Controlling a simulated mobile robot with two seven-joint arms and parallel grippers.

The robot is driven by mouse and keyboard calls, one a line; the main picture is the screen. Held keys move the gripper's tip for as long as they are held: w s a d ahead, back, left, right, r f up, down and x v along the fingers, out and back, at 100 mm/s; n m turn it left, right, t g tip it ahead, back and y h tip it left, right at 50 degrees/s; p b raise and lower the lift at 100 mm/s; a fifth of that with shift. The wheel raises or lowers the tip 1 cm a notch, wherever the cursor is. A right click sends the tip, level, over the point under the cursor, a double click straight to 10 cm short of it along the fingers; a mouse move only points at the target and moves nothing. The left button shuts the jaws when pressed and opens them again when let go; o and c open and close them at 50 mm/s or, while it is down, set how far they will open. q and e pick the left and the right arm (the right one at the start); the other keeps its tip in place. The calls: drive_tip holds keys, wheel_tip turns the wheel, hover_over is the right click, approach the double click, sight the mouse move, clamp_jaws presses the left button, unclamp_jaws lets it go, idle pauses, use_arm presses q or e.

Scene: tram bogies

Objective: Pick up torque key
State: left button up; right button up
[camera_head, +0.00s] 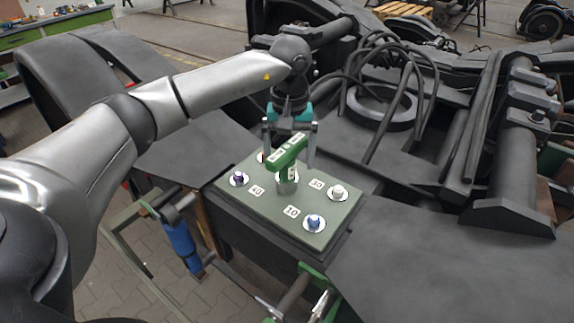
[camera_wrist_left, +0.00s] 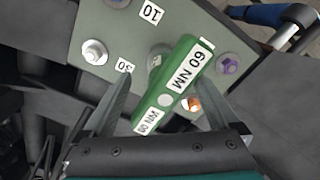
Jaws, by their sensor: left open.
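The torque key (camera_head: 289,152) is a green T-shaped tool standing upright on a grey-green plate (camera_head: 262,206), near the plate's middle. In the left wrist view its green handle (camera_wrist_left: 178,78) carries white labels, one reading 60 NM. My left gripper (camera_head: 290,150) is at the key from above, with its fingers apart. In the left wrist view the two fingers of the left gripper (camera_wrist_left: 160,104) stand on either side of the handle, with gaps visible. I cannot tell whether either finger touches it. The key's lower end is partly hidden by its handle in the wrist view. My right gripper is not in view.
The plate also bears a purple bolt (camera_head: 239,179), a white bolt (camera_head: 337,191) and a blue bolt (camera_head: 314,222), with number labels. Dark bogie parts and curved cables (camera_head: 405,75) stand close on the right. A blue-handled tool (camera_head: 182,245) hangs at lower left.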

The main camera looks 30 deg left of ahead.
sight(287, 172)
use_arm(q)
drive_tip(key=shift+s+a+f+p, duration=0.15)
drive_tip(key=shift+f+p, duration=0.4)
drive_tip(key=shift+f, duration=1.65)
drive_tip(key=shift+a, duration=0.1)
clamp_jaws()
drive_tip(key=shift+r, duration=0.1)
